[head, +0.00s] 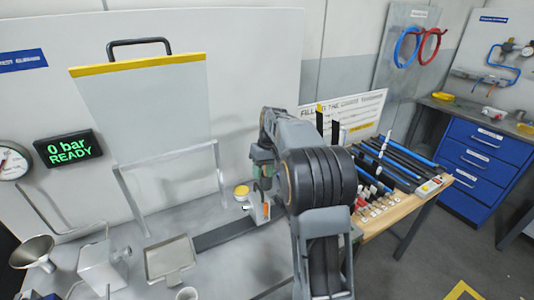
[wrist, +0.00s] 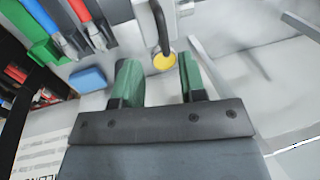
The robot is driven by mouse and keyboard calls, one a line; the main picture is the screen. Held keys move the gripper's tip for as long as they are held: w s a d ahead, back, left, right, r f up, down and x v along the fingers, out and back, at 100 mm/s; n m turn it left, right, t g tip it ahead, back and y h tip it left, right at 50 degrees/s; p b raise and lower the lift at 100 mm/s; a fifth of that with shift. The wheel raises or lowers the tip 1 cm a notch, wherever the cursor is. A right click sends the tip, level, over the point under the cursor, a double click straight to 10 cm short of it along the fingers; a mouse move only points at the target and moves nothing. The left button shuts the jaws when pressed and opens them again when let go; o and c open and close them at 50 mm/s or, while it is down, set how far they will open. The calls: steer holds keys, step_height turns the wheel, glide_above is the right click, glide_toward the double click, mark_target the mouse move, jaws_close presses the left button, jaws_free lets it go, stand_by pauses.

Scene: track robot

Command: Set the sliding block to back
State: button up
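A dark flat rail (head: 225,234) lies on the grey bench in the head view. A small pale block with an orange mark (head: 263,211) stands by its right end, partly behind my arm; I cannot tell for sure that it is the sliding block. My gripper (head: 262,170) is above and behind this end of the rail. In the wrist view my gripper (wrist: 158,78) shows two green fingers well apart with nothing between them. A yellow round cap (wrist: 165,61) shows just beyond the fingertips; a yellow-topped cup (head: 241,191) stands left of the gripper in the head view.
A clear guard panel with yellow edge (head: 140,70) stands raised on a frame at left. A square metal tray (head: 170,260) and a funnel (head: 34,252) are at the front left. A display (head: 68,148) reads "0 bar READY".

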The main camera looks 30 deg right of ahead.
step_height(320, 180, up, 9)
steer(key=d, duration=0.1)
steer(key=shift+d, duration=0.4)
steer(key=shift+f, duration=0.15)
step_height(320, 180, down, 6)
steer(key=s+r+m, duration=0.1)
steer(key=m, duration=0.1)
steer(key=s+a+f+t, duration=0.1)
steer(key=s+a, duration=0.3)
steer(key=s, duration=0.3)
steer(key=s+a+f+n+t+h, duration=0.1)
steer(key=s+a+t, duration=0.1)
steer(key=s+a, duration=0.2)
steer(key=s+a+f+t+h, duration=0.1)
steer(key=s+a, duration=0.4)
steer(key=s, duration=0.5)
steer(key=shift+s+n, duration=0.3)
